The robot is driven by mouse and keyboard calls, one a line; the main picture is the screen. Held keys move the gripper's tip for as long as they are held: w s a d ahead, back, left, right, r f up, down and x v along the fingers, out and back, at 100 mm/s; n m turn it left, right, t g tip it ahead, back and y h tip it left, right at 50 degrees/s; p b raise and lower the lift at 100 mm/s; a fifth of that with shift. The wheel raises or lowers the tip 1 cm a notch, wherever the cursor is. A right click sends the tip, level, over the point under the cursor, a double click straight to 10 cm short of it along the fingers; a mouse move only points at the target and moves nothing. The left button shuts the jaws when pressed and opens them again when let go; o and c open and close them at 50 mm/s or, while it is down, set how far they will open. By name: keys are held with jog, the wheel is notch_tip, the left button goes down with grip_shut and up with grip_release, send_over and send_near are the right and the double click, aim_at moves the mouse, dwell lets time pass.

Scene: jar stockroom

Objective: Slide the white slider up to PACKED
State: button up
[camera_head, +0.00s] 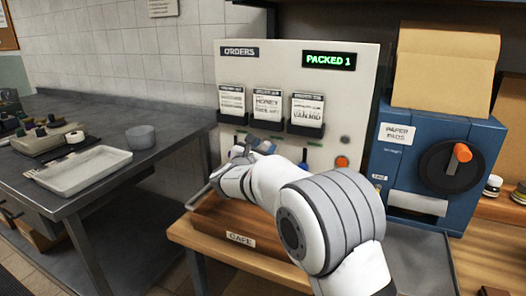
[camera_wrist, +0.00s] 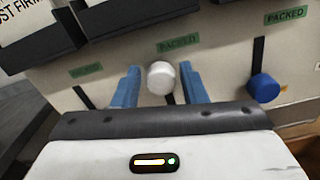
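The white slider (camera_wrist: 160,77) shows as a round white knob in the middle slot of the panel, in the wrist view. In the head view my gripper (camera_head: 252,147) is at the panel front, and the white slider is hidden there. A lit display (camera_head: 330,60) reads PACKED 1.
A blue slider (camera_wrist: 263,88) sits low in the slot to the right. An orange button (camera_head: 342,162) is on the orders panel (camera_head: 280,52). A wooden tray (camera_head: 240,239) lies below the panel. A blue paper-pads machine (camera_head: 415,165) stands to the right.

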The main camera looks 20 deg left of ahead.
jog(key=shift+o, duration=1.3)
jog(key=shift+f, duration=0.15)
jog(key=shift+s+a, duration=0.1)
jog(key=s, duration=0.7)
jog(key=shift+s+a, duration=0.25)
jog(key=shift+s, duration=0.05)
